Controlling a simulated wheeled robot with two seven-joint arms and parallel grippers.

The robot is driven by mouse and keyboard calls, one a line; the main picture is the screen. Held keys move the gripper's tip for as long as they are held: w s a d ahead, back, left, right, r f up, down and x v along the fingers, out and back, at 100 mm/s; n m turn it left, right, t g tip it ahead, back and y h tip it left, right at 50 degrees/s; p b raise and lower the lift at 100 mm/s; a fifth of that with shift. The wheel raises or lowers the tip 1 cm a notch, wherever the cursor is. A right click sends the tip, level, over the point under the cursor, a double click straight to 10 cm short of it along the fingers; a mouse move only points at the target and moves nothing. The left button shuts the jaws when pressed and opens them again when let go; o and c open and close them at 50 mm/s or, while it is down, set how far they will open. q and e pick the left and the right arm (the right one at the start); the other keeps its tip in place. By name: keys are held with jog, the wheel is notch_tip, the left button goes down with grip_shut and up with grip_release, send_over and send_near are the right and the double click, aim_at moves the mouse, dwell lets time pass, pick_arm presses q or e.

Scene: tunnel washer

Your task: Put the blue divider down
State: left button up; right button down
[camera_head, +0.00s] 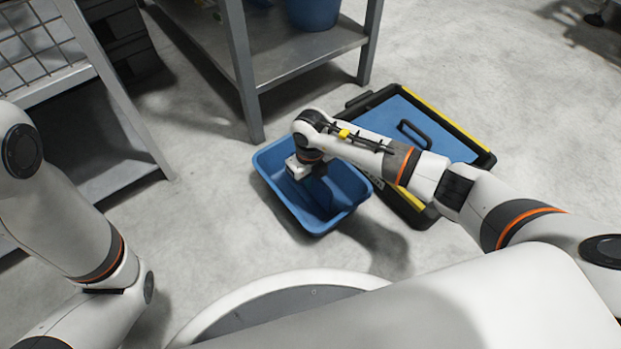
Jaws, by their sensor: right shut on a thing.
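The blue divider (272,178) appears to be the blue open tray with sloping walls and a raised middle part, left of the black and yellow crate. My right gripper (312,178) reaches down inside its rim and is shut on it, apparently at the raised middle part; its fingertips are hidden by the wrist. A shadow lies to the right of the tray. I cannot tell whether its underside touches the floor. My left arm shows at the left edge, but its gripper is out of view.
A black crate with yellow edges (448,108) and a blue panel with a black handle (412,132) lies under and beyond my right forearm. A grey metal shelf (245,75) stands behind. A wire-sided rack (110,95) stands left. Grey floor is clear around the tray's left and front.

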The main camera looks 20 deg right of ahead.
jog(key=c, duration=1.5)
grip_release()
jog(key=shift+f, duration=0.1)
notch_tip(320, 180, up, 12)
jog(key=p, duration=0.9)
jog(key=shift+r+p, duration=0.25)
jog(key=shift+p, duration=0.1)
